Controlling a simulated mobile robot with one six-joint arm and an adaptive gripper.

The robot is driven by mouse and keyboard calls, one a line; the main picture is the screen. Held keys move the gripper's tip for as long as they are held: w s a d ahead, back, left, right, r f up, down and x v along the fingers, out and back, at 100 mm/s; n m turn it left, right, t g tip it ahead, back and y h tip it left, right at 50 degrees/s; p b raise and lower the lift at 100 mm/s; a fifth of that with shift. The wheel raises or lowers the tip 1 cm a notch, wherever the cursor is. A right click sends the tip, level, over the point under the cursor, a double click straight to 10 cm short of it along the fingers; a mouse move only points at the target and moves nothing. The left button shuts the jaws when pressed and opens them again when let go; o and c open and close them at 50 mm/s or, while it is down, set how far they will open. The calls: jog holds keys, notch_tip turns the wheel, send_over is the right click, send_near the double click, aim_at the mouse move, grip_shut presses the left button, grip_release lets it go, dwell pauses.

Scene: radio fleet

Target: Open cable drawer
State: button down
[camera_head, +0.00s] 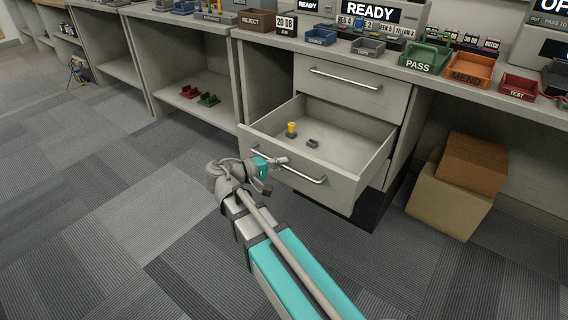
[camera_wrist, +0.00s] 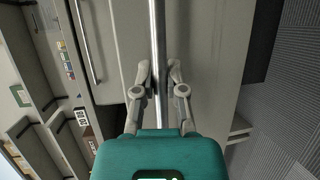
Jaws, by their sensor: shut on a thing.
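The cable drawer (camera_head: 343,183) is the lower drawer of the grey cabinet and stands pulled out, with its inside showing in the head view. A yellow cylinder (camera_head: 291,130) and a small dark grey piece (camera_head: 312,143) lie in it. My gripper (camera_head: 280,161) is at the left part of the drawer's bar handle (camera_head: 305,175). In the wrist view my gripper (camera_wrist: 159,80) has a finger on each side of the handle (camera_wrist: 157,30), shut on it. The drawer front (camera_wrist: 205,65) fills the middle of that view.
The upper drawer (camera_head: 352,87) is closed. Cardboard boxes (camera_head: 447,205) stand on the floor right of the cabinet. The counter above holds labelled trays, among them a green PASS tray (camera_head: 424,58). Carpet (camera_head: 120,200) to the left is clear.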

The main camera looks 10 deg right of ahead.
jog(key=c, duration=0.7)
grip_release()
jog(key=shift+w, duration=0.2)
jog(key=shift+s+d, duration=0.1)
jog(key=shift+s, duration=0.15)
